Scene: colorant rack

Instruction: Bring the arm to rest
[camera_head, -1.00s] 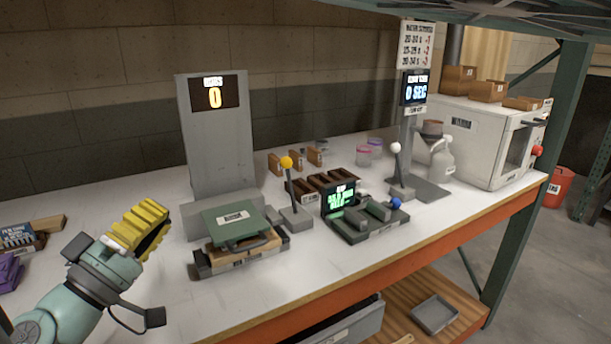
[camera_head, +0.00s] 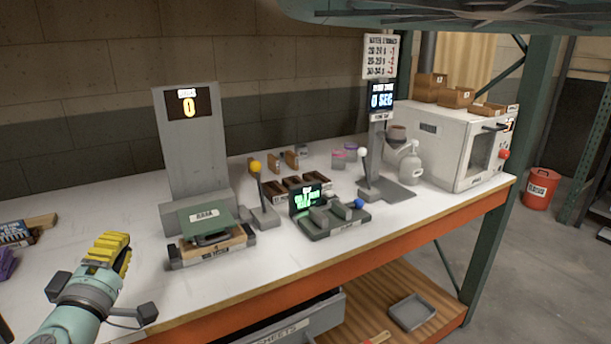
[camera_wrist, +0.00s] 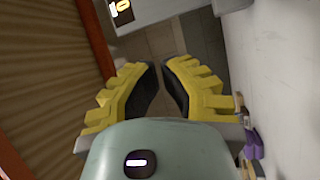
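My gripper (camera_head: 117,250) is at the lower left in the head view, in front of the white bench top and left of the green-topped press. Its yellow ridged fingers also show in the wrist view (camera_wrist: 160,92). There the two fingers stand apart with floor visible between them, and nothing is held. My teal arm link reaches in from the lower left corner of the head view.
The bench (camera_head: 290,262) holds a green-topped press (camera_head: 205,222), a tall grey display stand (camera_head: 190,140), a lever with a yellow knob (camera_head: 260,190), a control panel (camera_head: 330,218) and a white oven (camera_head: 455,145). A red bucket (camera_head: 541,190) stands on the floor at right.

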